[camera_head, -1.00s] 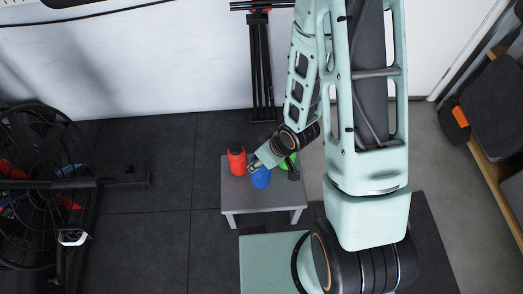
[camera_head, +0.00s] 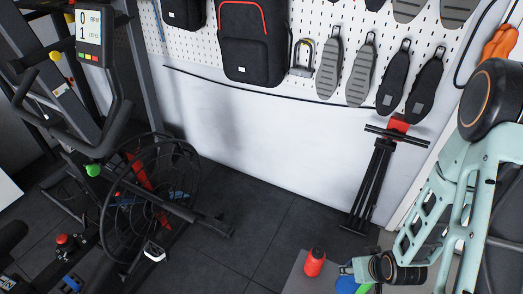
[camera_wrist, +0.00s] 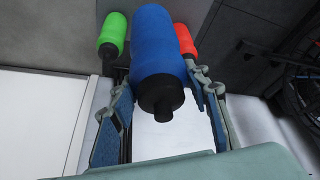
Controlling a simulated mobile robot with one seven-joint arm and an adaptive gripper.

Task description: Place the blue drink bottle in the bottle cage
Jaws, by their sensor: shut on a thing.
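The blue drink bottle (camera_head: 346,286) shows at the bottom edge of the head view, partly cut off, by my gripper (camera_head: 345,269). In the wrist view the blue bottle (camera_wrist: 155,42) lies between the two fingers of my gripper (camera_wrist: 158,78), its black cap towards the camera. The gripper is shut on it. I cannot make out the bottle cage in either view.
A red bottle (camera_head: 314,263) stands on the grey stool (camera_head: 297,280), left of the blue one. A green bottle (camera_wrist: 112,32) shows in the wrist view. An exercise bike (camera_head: 140,190) stands at left. Floor (camera_head: 235,255) between is clear.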

